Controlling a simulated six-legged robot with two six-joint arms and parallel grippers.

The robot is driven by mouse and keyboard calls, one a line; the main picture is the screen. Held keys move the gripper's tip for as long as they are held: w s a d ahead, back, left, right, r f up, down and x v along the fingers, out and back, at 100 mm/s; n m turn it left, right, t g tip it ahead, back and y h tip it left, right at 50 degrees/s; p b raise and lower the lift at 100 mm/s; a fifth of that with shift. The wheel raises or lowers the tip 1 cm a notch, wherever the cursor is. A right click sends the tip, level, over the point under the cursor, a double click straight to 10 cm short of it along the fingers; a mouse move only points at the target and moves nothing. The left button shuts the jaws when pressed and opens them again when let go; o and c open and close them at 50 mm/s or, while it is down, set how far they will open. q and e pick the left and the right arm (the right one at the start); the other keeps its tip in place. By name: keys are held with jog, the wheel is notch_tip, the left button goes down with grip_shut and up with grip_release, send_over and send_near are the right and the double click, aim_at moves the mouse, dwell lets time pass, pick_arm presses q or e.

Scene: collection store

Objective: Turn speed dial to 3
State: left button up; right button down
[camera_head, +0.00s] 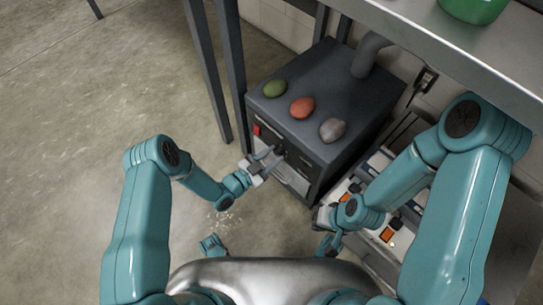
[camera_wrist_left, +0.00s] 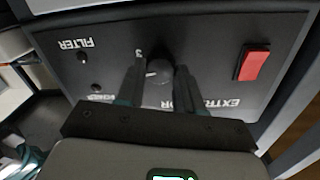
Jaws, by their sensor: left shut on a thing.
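The speed dial (camera_wrist_left: 160,70) is a small dark round knob on the black front panel (camera_wrist_left: 210,35) of an extractor unit. My left gripper (camera_head: 274,154) reaches the front of this unit in the head view. In the left wrist view its two dark fingers are shut on the dial, one on each side. A white "3" is printed beside the dial, by the left finger in that view. The fingers hide much of the dial and the other scale marks, so I cannot tell its exact setting. My right gripper (camera_head: 323,216) is by the unit's right side, small and partly hidden.
A red switch (camera_wrist_left: 252,64) sits on the panel. Green, red and grey stones (camera_head: 302,107) lie on top of the extractor unit (camera_head: 345,75). A grey table (camera_head: 440,40) overhangs at upper right, with a green container (camera_head: 474,8). The floor at left is clear.

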pick_arm(q)
jog(key=shift+d+r+m, duration=0.1)
jog(key=shift+m, duration=1.75)
jog(key=shift+d+r+m, duration=0.1)
jog(key=shift+m, duration=1.75)
jog(key=o, duration=1)
jog(key=shift+f, duration=0.1)
jog(key=shift+o, duration=0.2)
jog(key=shift+a, duration=0.1)
jog(key=p+v, duration=0.3)
jog(key=v, duration=1.3)
jog(key=shift+s+r+p, duration=0.2)
jog(key=shift+r+p, duration=0.1)
jog(key=shift+p, duration=0.1)
